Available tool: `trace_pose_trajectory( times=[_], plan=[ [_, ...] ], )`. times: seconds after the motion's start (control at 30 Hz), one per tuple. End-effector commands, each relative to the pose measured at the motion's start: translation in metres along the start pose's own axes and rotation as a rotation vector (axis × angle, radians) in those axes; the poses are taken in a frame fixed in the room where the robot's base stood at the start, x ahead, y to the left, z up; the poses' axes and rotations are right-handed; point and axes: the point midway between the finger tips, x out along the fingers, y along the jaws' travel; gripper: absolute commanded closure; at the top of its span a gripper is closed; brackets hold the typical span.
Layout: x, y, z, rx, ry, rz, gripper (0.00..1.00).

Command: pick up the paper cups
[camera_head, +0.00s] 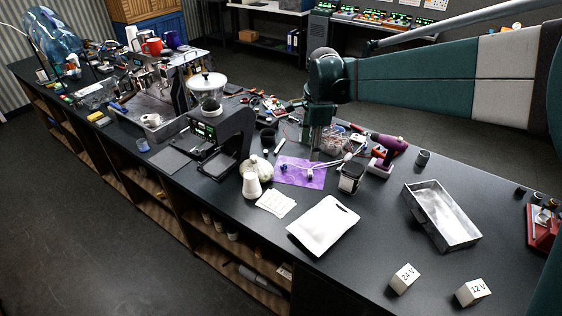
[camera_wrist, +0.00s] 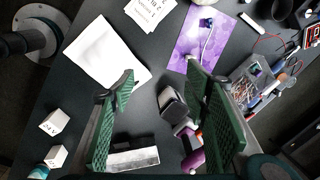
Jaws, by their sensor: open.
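A white tapered, cup-like shape (camera_head: 252,186) stands on the counter's near side in the head view, beside a rounded pale object (camera_head: 260,168). I cannot tell for sure whether it is a stack of paper cups, and no other clear paper cup shows on the counter. My gripper (camera_head: 318,148) points down over the counter, to the right of that shape and near a purple mat. In the wrist view my gripper (camera_wrist: 160,68) has its two green fingers wide apart with nothing held. The counter and a dark jar show below between them.
A purple mat (camera_head: 300,176), the dark jar (camera_head: 350,180), a white flat sheet (camera_head: 323,224) and a metal tray (camera_head: 445,212) surround my gripper. Cubes marked 24 V (camera_head: 404,279) and 12 V (camera_head: 473,292) lie at the front right.

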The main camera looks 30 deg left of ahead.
Motion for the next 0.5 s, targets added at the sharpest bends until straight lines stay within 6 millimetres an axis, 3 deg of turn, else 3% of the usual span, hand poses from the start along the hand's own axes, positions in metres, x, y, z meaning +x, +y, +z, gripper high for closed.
trace_pose_trajectory(
  times=[0.2, 0.5],
  plan=[
    [0.036, -0.025, 0.056, 0.067, -0.003, 0.038, 0.54],
    [0.087, -0.046, 0.134, 0.164, 0.006, 0.089, 0.54]
  ],
)
